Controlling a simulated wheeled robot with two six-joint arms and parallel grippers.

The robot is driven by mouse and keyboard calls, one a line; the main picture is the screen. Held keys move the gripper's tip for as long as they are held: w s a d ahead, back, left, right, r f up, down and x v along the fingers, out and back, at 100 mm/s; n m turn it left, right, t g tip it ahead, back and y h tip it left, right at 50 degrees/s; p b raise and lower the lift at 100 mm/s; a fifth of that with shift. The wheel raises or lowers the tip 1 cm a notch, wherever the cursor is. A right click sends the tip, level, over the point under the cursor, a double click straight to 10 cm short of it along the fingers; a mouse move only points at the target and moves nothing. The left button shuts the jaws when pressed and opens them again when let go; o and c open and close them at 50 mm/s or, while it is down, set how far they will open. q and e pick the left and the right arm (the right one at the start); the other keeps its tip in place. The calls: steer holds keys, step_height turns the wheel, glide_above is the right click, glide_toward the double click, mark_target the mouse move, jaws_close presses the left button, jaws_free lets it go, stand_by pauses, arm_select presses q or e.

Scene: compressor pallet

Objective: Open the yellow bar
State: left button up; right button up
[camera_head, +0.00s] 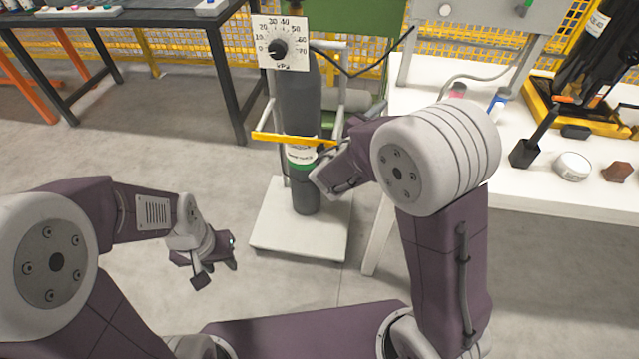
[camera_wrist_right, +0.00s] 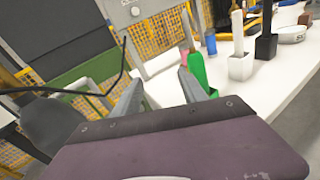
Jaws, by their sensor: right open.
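The yellow bar (camera_head: 292,139) runs across the front of a dark gas cylinder (camera_head: 303,95) in the head view. It lies nearly level, and its right end is close to my right arm. My right gripper (camera_head: 325,183) is beside the cylinder, below and right of the bar, partly hidden by its own wrist. In the right wrist view its two fingers (camera_wrist_right: 160,92) stand apart with nothing between them. I cannot make out the bar there. My left gripper (camera_head: 217,272) hangs over the floor, left of the cylinder's base, with its fingers apart and empty.
The cylinder stands on a white base plate (camera_head: 272,238) with a grey frame behind it. A pressure gauge (camera_head: 283,43) is above. A white table (camera_head: 535,185) with tools is on the right, and a dark bench (camera_head: 155,20) is at the back left. Floor between is clear.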

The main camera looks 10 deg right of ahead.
steer(key=w+a+f+n+t+y+b, duration=0.2)
steer(key=a+f+b, duration=0.2)
steer(key=a+f, duration=0.15)
steer(key=w+a+f+n+t+y+b, duration=0.25)
steer(key=a+f+b, duration=0.2)
steer(key=f, duration=0.25)
steer(key=n+y+b, duration=0.2)
steer(key=n+b, duration=0.1)
steer(key=b, duration=0.4)
glide_toward(321, 151)
steer(key=shift+m, duration=0.35)
steer(key=b+x, duration=0.2)
steer(key=x, duration=0.1)
steer(key=b+x, duration=0.2)
steer(key=x, duration=0.2)
steer(key=shift+w+f, duration=0.2)
steer(key=shift+w, duration=0.1)
steer(key=shift+w+d+r, duration=0.1)
steer(key=shift+w+r, duration=0.05)
steer(key=shift+w, duration=0.25)
arm_select(q)
step_height(321, 151, down, 24)
steer(key=shift+r, duration=0.15)
arm_select(e)
jaws_close()
